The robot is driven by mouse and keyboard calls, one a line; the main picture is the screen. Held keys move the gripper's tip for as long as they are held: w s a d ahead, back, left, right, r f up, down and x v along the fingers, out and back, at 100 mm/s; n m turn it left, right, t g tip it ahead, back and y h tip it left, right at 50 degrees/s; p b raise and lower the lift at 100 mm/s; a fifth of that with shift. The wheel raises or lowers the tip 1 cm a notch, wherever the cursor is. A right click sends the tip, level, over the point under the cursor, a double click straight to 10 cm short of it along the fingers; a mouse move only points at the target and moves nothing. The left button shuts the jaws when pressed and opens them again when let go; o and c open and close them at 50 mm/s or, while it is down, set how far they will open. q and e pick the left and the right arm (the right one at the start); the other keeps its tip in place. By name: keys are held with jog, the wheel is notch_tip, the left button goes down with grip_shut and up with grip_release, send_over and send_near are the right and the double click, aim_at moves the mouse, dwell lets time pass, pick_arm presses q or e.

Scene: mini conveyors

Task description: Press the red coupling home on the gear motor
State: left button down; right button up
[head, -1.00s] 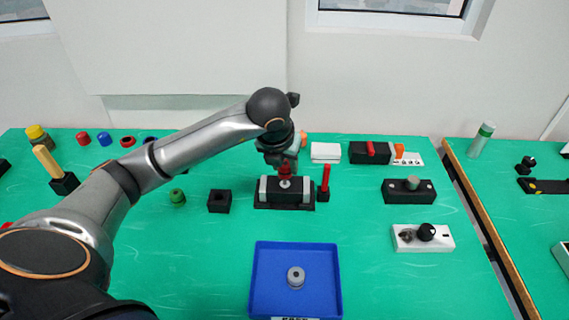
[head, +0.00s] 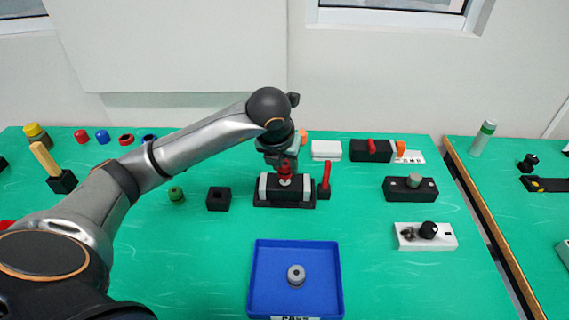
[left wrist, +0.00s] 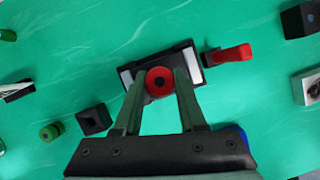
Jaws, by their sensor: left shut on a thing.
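The gear motor (head: 265,190) is a black block with white end plates on a black base, at the middle of the bench. My left gripper (head: 285,163) is above it, pointing down. It is shut on the red coupling (head: 285,170), a red ring with a dark centre in the left wrist view (left wrist: 160,81). The coupling sits between the two fingertips, over the middle of the motor, in line with its pale shaft end (head: 285,182). I cannot tell how far the coupling is down on the shaft. My right gripper is not in view.
A red-handled piece (head: 325,182) stands close to the motor's right. A black square socket (head: 218,199) is to its left. A blue tray (head: 255,280) with a grey round part (head: 296,275) lies in front. Green bench between them is free.

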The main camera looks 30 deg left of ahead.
pick_arm(q)
jog(key=shift+f+b, duration=1.05)
jog(key=shift+f, duration=0.05)
jog(key=shift+c, duration=2)
grip_release()
jog(key=shift+r, duration=0.2)
jog(key=p+v, duration=0.1)
jog(key=v, duration=1.1)
jog(key=shift+d, duration=0.1)
jog(key=shift+s, duration=0.1)
